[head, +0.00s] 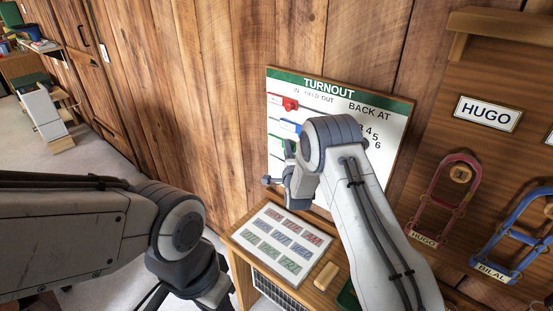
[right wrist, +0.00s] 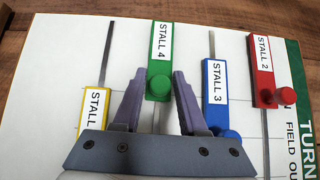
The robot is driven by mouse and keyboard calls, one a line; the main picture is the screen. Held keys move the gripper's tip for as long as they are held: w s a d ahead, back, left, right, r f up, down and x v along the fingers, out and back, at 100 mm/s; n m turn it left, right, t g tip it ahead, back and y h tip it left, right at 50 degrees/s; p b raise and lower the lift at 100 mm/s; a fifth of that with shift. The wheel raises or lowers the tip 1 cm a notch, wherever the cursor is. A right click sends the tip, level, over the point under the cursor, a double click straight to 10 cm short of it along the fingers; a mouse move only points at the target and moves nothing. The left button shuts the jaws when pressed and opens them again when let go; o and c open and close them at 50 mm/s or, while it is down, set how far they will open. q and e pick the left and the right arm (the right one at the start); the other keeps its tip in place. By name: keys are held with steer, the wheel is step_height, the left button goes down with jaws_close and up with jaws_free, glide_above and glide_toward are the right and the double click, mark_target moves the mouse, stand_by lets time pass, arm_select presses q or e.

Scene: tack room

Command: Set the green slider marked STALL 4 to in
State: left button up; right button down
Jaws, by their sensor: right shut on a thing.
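The green slider marked STALL 4 (right wrist: 160,45) is in the right wrist view, on the white TURNOUT board (head: 395,130). It sits at the upper end of its slot there, the IN side, about level with the red STALL 2 slider (right wrist: 262,70). My right gripper (right wrist: 158,72) is shut on the green slider's round knob, one finger on each side. In the head view, my right arm hides much of the board's lower part. My left arm comes in from the left, and its gripper is outside the frame.
The blue STALL 3 slider (right wrist: 216,85) and a yellow slider (right wrist: 96,108) flank the green one, lower in their slots. Below the board is a panel of coloured labels (head: 280,239) on a wooden stand. Red (head: 440,200) and blue (head: 512,235) halters hang on the right.

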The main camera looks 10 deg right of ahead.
steer(key=shift+a, duration=0.2)
steer(key=c, duration=0.7)
jaws_free()
steer(key=shift+a+f, duration=0.1)
steer(key=s+b, duration=0.2)
steer(key=s, duration=0.3)
steer(key=s+b, duration=0.1)
steer(key=s, duration=0.4)
steer(key=shift+s+a+b, duration=0.2)
steer(key=shift+s+b, duration=0.05)
steer(key=shift+b, duration=0.15)
